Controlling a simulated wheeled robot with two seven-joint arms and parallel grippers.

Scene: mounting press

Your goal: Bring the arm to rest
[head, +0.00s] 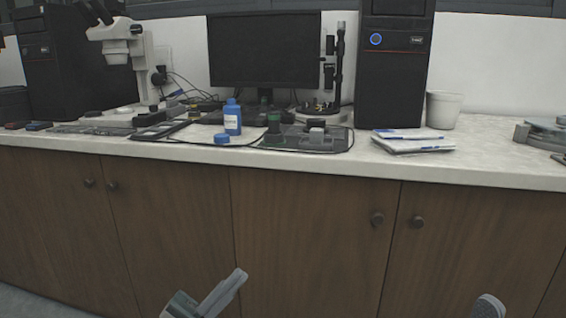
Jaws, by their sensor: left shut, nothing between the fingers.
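My left gripper (238,278) is low in the head view, in front of the wooden cabinet doors and below the counter. It is shut and empty, and it touches nothing. A rounded grey part of my right arm or gripper (488,306) just shows at the bottom edge, farther right. Most of it is cut off, so its jaws cannot be made out.
The pale counter (480,165) holds a blue bottle (232,117), a blue cap (221,138), a dark tray (335,147) with small parts, a microscope (125,45), a monitor (264,50), papers (412,140) and a white cup (443,110). Space before the cabinets (310,240) looks clear.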

